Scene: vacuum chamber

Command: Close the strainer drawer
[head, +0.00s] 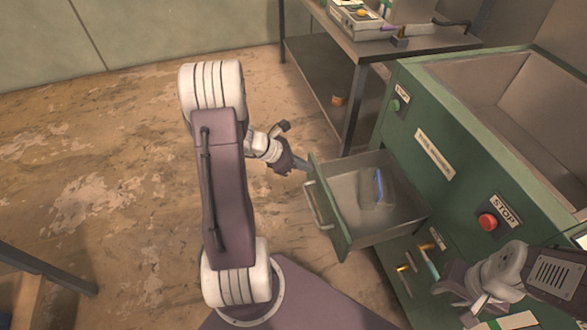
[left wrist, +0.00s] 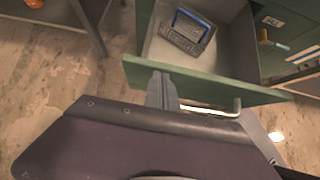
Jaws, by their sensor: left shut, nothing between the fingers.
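The strainer drawer (head: 335,225) stands pulled out of the green machine (head: 430,120). It has a green front, a silver bar handle (head: 318,206) and a pale metal inside. A grey strainer (head: 377,186) with a blue edge lies in it. My left gripper (head: 302,167) is shut and empty, at the far end of the drawer front. In the left wrist view, its fingers (left wrist: 163,92) point at the green drawer front (left wrist: 210,86), beside the handle (left wrist: 212,109); I cannot tell if they touch. My right gripper (head: 472,302) is low at the right; its jaws are unclear.
A metal table (head: 400,45) with a device (head: 355,18) stands behind the drawer. A red stop button (head: 488,222) is on the machine's face. Small valves or handles (head: 428,248) sit below the drawer.

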